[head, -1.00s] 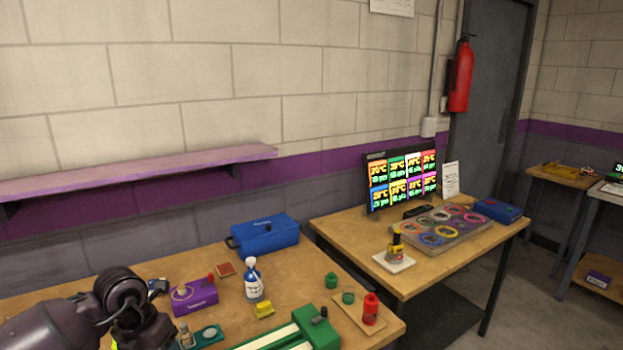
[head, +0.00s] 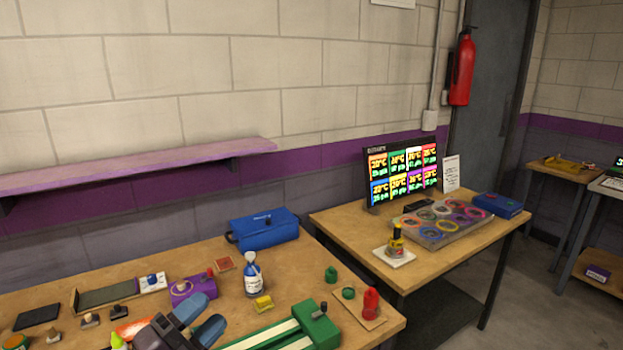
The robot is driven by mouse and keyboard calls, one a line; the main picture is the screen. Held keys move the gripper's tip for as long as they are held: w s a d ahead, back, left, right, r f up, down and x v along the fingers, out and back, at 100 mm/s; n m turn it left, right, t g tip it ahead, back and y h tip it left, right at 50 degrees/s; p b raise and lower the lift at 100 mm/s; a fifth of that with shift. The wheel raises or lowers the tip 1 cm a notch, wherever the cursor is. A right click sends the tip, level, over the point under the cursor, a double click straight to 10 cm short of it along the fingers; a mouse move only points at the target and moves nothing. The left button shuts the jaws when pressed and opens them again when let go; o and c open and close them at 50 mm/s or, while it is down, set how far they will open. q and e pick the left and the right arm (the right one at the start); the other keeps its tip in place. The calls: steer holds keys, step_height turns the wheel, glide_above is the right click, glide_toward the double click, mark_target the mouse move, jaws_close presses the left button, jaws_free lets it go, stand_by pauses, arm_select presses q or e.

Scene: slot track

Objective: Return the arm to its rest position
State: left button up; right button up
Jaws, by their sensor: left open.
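My left gripper (head: 211,311) shows at the bottom edge of the head view, left of centre. Its two blue-grey fingers are apart, with nothing seen between them. It is in front of the purple box (head: 194,288) and just left of the green track (head: 315,326) with its pale strips. Most of my left arm is below the frame. My right gripper is not in view.
The wooden workbench (head: 210,257) holds a white-and-blue bottle (head: 254,277), a yellow block (head: 263,304), a blue case (head: 264,230) and a red container (head: 370,302). Small items lie at the left. A shelf (head: 140,165) juts from the wall.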

arm_select(q)
steer(key=s+a+f+n+g+y, duration=0.1)
steer(key=s+a+f+n+y, duration=0.3)
steer(key=a+n+y, duration=0.45)
steer(key=s+a+f+n+g+y, duration=0.1)
steer(key=s+a+f+n+y, duration=0.1)
steer(key=a+f+n+y, duration=0.6)
steer(key=s+d+f+n+g+h, duration=0.1)
steer(key=s+d+f+n+g, duration=0.1)
steer(key=s+f+g, duration=0.3)
steer(key=s+d+n+g, duration=0.2)
steer(key=s+n, duration=0.1)
steer(key=s, duration=0.4)
steer(key=s+d+f+n+g+h, duration=0.1)
steer(key=s+d+f+n+g, duration=0.1)
steer(key=s+f+g, duration=0.3)
steer(key=w+f+t, duration=0.7)
steer(key=f+t, duration=0.1)
steer(key=t, duration=0.1)
steer(key=shift+m+h, duration=0.35)
steer(key=shift+a, duration=0.1)
